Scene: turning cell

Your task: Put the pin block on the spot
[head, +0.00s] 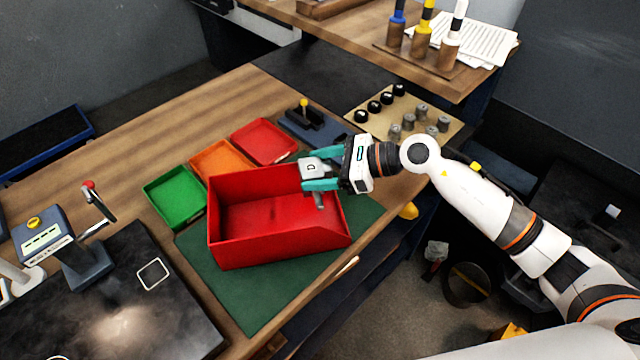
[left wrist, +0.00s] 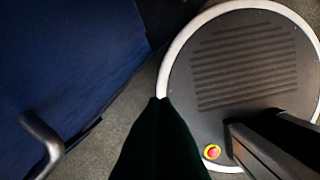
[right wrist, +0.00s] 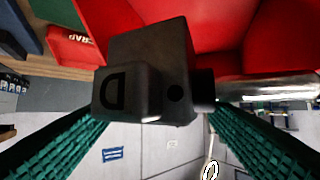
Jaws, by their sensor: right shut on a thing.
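The pin block (head: 312,168) is a grey block marked D, with a metal pin pointing down. My right gripper (head: 320,170) is shut on it above the red bin (head: 228,243). In the right wrist view the pin block (right wrist: 150,75) sits between the green fingers, its pin (right wrist: 265,88) pointing right. A white square outline (head: 153,273) on the black plate (head: 150,325) at the lower left looks like the spot, and it is empty. My left gripper (left wrist: 160,135) shows only in the left wrist view, dark, its fingers together with nothing visible between them.
Green (head: 174,197), orange (head: 217,160) and red (head: 263,141) trays lie behind the bin. A device with a red-knobbed lever (head: 90,186) stands beside the black plate. A board (head: 385,125) with several black and grey pieces is at the right. The bin rests on a green mat (head: 250,300).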

